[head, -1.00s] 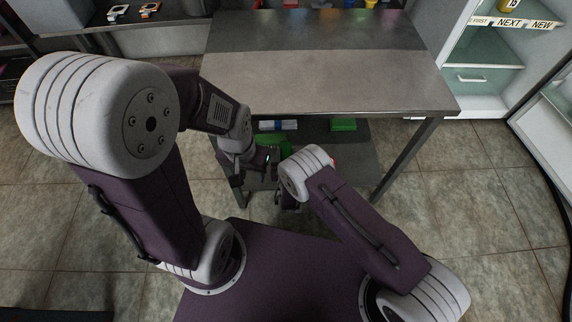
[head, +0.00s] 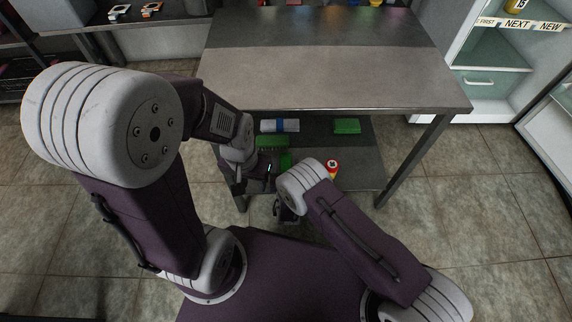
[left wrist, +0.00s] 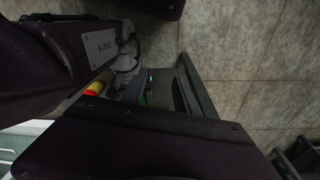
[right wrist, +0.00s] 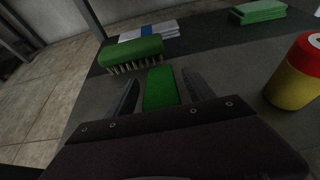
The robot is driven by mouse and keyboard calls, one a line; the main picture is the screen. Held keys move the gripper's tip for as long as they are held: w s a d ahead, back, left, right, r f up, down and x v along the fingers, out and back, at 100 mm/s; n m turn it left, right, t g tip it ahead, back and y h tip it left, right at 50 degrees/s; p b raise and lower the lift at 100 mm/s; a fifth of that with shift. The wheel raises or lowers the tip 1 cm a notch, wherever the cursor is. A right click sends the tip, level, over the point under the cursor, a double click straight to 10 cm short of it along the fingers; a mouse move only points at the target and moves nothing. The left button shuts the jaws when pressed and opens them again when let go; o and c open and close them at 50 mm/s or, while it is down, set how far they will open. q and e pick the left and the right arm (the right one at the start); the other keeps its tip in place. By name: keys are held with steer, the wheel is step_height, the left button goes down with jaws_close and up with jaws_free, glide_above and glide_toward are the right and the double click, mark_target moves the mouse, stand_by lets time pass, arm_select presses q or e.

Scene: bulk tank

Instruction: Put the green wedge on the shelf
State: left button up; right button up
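The green wedge (right wrist: 160,88) lies on the lower shelf of the steel table. In the right wrist view it sits between the spread fingers of my right gripper (right wrist: 161,95), with gaps on both sides. In the head view part of the wedge (head: 285,160) shows beside my right forearm, which hides most of that gripper. My left gripper (head: 238,186) hangs by the left front of the shelf, apart from the wedge. Its fingers look spread and empty in the left wrist view (left wrist: 158,92). The lower shelf (head: 365,165) has bare room at right.
A green brush (right wrist: 135,52) lies just behind the wedge. A white and blue packet (head: 280,126) and a green pad (head: 346,126) lie farther back. A red and yellow can (right wrist: 300,75) stands to the right. The steel tabletop (head: 330,75) overhangs the shelf; its front legs flank it.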

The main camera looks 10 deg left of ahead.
steer(key=shift+r, duration=0.25)
steer(key=p+v, duration=0.5)
steer(key=v, duration=0.2)
steer(key=shift+r, duration=0.1)
steer(key=shift+s+d+p, duration=0.1)
steer(key=shift+s+p, duration=0.15)
steer(key=shift+p, duration=0.05)
